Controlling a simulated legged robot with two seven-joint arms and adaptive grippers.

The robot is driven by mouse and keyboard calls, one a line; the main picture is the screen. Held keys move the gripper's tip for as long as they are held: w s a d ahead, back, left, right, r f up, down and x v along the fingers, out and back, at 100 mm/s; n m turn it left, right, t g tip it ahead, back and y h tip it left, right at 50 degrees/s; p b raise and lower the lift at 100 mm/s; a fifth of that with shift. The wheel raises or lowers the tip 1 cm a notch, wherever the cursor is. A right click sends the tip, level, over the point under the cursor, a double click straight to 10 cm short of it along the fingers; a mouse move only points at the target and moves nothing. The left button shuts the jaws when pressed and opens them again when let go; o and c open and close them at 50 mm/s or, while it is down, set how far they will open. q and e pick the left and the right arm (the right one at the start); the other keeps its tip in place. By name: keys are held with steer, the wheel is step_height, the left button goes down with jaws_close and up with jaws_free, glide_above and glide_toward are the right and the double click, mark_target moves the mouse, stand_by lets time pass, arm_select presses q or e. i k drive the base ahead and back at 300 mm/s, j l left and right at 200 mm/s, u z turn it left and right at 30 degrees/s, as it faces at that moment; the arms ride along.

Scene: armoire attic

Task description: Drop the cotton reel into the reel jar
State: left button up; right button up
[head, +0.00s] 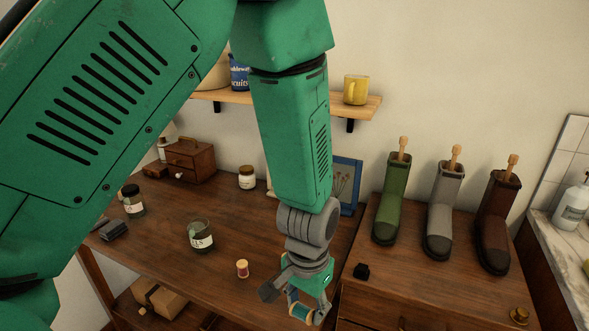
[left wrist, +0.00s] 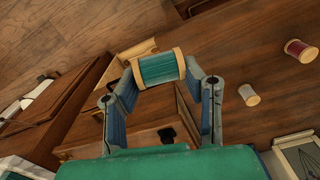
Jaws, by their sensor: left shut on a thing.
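My left gripper (head: 300,308) is shut on a teal cotton reel (head: 301,311) with pale wooden ends. The reel also shows crosswise between the fingertips in the left wrist view (left wrist: 158,68). In the head view, the gripper hangs near the right end of the brown desk, right of a red reel (head: 242,268). The open glass jar (head: 200,237), whose label partly reads "LS", stands on the desk to the left of the gripper. The red reel (left wrist: 301,50) and a pale reel (left wrist: 249,95) show at the right in the left wrist view. My right gripper is not in view.
A dark-lidded jar (head: 133,203), a small drawer box (head: 190,160) and a cream jar (head: 247,178) stand farther back on the desk. A shelf (head: 372,106) is above. Several boots, including a green one (head: 389,212), stand on the cabinet at right.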

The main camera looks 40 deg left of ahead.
mark_target(204, 248)
steer(key=u, duration=1.35)
